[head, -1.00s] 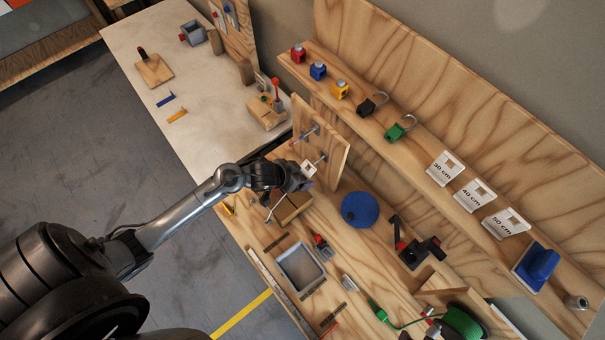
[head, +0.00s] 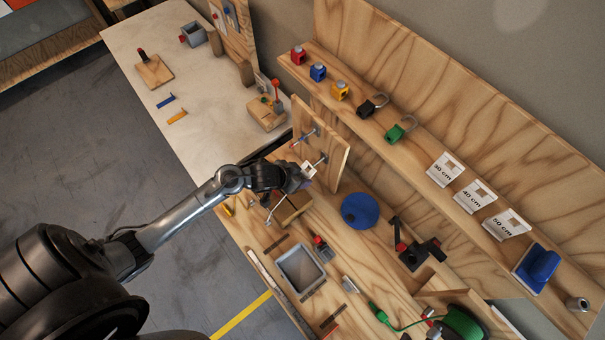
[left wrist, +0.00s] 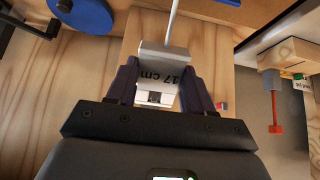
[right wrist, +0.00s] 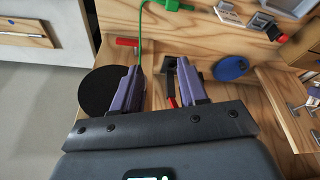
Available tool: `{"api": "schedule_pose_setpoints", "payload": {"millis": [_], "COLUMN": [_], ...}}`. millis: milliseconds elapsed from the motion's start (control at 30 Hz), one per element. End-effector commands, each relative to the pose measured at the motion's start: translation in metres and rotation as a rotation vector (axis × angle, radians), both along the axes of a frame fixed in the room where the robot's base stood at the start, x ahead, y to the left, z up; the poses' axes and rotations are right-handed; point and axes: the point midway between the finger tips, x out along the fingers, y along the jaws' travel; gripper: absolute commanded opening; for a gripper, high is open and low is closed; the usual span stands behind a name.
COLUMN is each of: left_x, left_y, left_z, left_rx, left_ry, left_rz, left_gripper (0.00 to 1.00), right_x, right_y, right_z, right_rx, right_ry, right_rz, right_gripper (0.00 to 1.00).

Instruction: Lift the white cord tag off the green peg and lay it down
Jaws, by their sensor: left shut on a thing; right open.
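My left gripper (left wrist: 156,88) is shut on the white tag (left wrist: 158,72), which carries the print "17 cm". In the head view the left gripper (head: 303,174) is at the small upright board (head: 332,152), with the white tag (head: 308,168) at its fingertips. A thin pale peg (left wrist: 173,22) runs from the board to the tag's upper edge; I cannot tell whether the tag is still around it. No green shows clearly on this peg. Another peg (head: 312,130) stands higher on the board. My right gripper (right wrist: 161,78) is open and empty; it is outside the head view.
A blue disc (head: 360,210), a grey tray (head: 300,268) and a black clamp-like tool (head: 418,254) stand on the bench. Padlocks and white length cards (head: 445,169) line the shelf.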

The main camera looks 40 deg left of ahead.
Motion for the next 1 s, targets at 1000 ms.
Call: {"api": "schedule_pose_setpoints", "payload": {"millis": [1000], "left_x": [0.002], "left_y": [0.000], "left_z": [-0.008], "left_rx": [-0.026], "left_ry": [-0.131], "left_rz": [0.000], "left_gripper": [0.00], "right_x": [0.000], "right_y": [0.001], "right_z": [-0.040], "right_rx": [0.007], "right_ry": [0.000], "right_rz": [-0.004], "right_gripper": [0.43]}}
